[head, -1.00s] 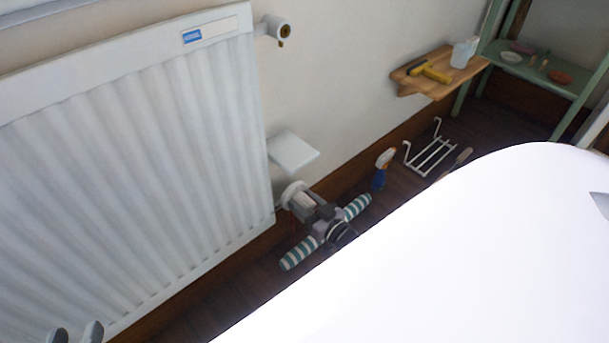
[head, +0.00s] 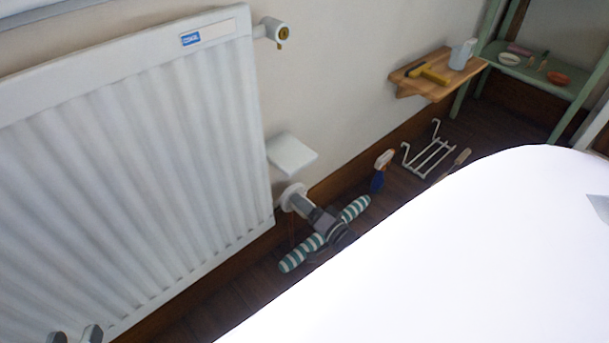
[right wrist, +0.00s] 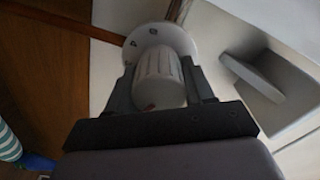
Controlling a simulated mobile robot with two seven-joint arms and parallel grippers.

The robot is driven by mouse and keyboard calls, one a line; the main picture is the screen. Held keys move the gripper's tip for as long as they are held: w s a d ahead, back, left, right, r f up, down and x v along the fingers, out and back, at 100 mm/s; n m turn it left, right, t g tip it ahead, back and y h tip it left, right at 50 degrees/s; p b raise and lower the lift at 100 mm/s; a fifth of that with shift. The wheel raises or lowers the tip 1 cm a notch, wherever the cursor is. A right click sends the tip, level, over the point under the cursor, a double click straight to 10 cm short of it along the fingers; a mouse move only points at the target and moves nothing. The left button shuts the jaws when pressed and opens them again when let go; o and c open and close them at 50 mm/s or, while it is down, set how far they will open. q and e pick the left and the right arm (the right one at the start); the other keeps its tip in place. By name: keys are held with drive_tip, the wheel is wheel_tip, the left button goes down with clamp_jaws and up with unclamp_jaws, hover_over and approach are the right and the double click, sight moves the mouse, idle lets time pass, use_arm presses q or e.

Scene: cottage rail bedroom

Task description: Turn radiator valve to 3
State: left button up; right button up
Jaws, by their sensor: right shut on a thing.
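The white radiator (head: 130,170) fills the left of the head view. Its valve (head: 291,194) is low at its right edge, partly hidden by my right gripper (head: 302,204). In the right wrist view the ribbed, light valve knob (right wrist: 160,77) sits between the two dark fingers of the right gripper (right wrist: 163,82), which is shut on it. A pale round dial (right wrist: 165,36) behind the knob carries dark marks, too small to read surely. A small red mark shows low on the knob. My left gripper (head: 75,336) shows only its two separated fingertips at the bottom left.
A small white shelf (head: 292,153) sticks out just above the valve. A green-striped roll (head: 325,235) lies under my right gripper. A spray bottle (head: 381,171) and a white wire rack (head: 428,157) are on the floor nearby. A wooden wall shelf (head: 438,75) is farther right.

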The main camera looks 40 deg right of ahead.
drive_tip(key=m, duration=0.4)
drive_tip(key=shift+f+m, duration=0.1)
drive_tip(key=shift+m, duration=0.2)
drive_tip(key=shift+f+m, duration=0.1)
drive_tip(key=shift+m, duration=1.8)
use_arm(q)
drive_tip(key=shift+r, duration=0.1)
use_arm(e)
drive_tip(key=o, duration=1)
drive_tip(key=shift+s+d+p, duration=0.1)
drive_tip(key=shift+s+p, duration=0.2)
drive_tip(key=shift+s, duration=0.2)
use_arm(q)
drive_tip(key=shift+w+d+f+n+g+h+p, duration=0.2)
drive_tip(key=shift+d+g+p, duration=0.15)
drive_tip(key=shift+p, duration=0.2)
drive_tip(key=shift+w+d+f+n+g+h+p, duration=0.1)
drive_tip(key=shift+d+n+g+p, duration=0.1)
drive_tip(key=shift+d+g+p, duration=0.25)
use_arm(e)
drive_tip(key=s, duration=0.6)
drive_tip(key=shift+s+d, duration=0.1)
drive_tip(key=shift+d, duration=0.15)
